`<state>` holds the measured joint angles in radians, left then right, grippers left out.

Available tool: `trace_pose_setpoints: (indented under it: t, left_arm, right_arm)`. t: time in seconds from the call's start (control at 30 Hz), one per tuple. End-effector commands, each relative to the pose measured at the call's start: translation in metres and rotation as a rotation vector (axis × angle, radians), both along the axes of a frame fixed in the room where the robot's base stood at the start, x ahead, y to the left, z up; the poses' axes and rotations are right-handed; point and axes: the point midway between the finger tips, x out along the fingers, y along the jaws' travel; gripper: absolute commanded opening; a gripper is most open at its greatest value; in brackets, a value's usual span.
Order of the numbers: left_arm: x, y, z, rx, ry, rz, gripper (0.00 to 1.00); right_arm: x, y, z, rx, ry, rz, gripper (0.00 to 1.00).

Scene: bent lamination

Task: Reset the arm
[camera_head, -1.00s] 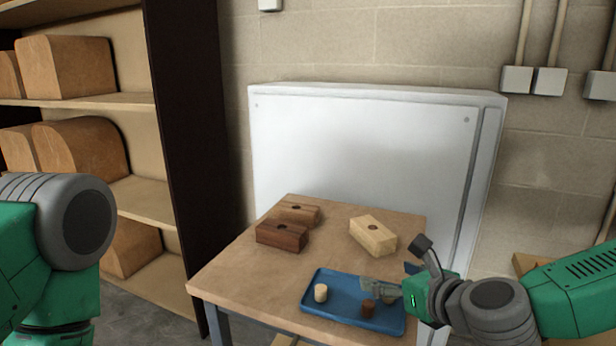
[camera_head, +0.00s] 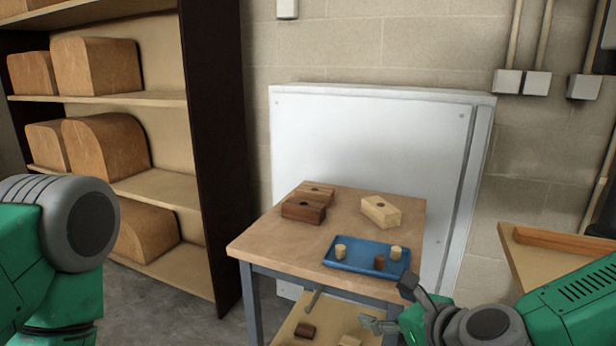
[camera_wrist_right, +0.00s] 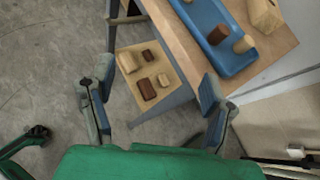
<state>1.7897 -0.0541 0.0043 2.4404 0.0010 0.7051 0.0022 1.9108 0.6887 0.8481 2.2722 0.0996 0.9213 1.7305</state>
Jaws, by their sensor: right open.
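My right gripper (camera_head: 394,306) is open and empty at the front right of the small wooden table, below its top. In the right wrist view its two fingers (camera_wrist_right: 152,98) are spread wide, with floor and the table's lower shelf beyond them. My left arm shows at the left edge of the head view, but its gripper is out of view. A blue tray (camera_head: 345,264) on the table (camera_head: 268,240) holds two light pegs (camera_head: 340,251) and a dark brown peg (camera_head: 379,262). Dark brown (camera_head: 303,210) and pale (camera_head: 380,211) blocks with holes sit behind it.
The lower shelf (camera_head: 330,325) carries several small blocks. A shelf unit (camera_head: 215,140) with large curved wooden forms stands left. A white panel (camera_head: 370,135) leans behind the table. Another wooden table (camera_head: 535,262) is at the right. Open floor lies between the shelves and the small table.

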Motion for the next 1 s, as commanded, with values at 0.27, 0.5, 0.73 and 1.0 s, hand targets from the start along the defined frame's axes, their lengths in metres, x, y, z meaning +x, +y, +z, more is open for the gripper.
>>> trace_pose_setpoints:
  t: [0.27, 0.5, 0.73, 1.0]
  left_arm:
    - [0.000, 0.000, 0.000, -0.001, 0.001, -0.001, 0.00]
    - [0.000, 0.000, 0.000, 0.000, 0.001, -0.001, 0.00]
    - [-0.001, 0.000, 0.000, 0.000, 0.001, 0.000, 0.00]
    - [0.000, 0.000, 0.000, 0.000, 0.001, -0.001, 0.00]
  right_arm:
    - [-0.053, 0.015, -0.068, -0.316, 0.011, 0.273, 0.72]
    - [-0.142, 0.007, -0.159, -0.770, -0.001, 0.772, 0.72]
    - [-0.255, -0.070, -0.234, -1.261, -0.099, 1.594, 0.72]
    - [-0.303, -0.140, -0.247, -1.438, -0.210, 2.161, 0.72]
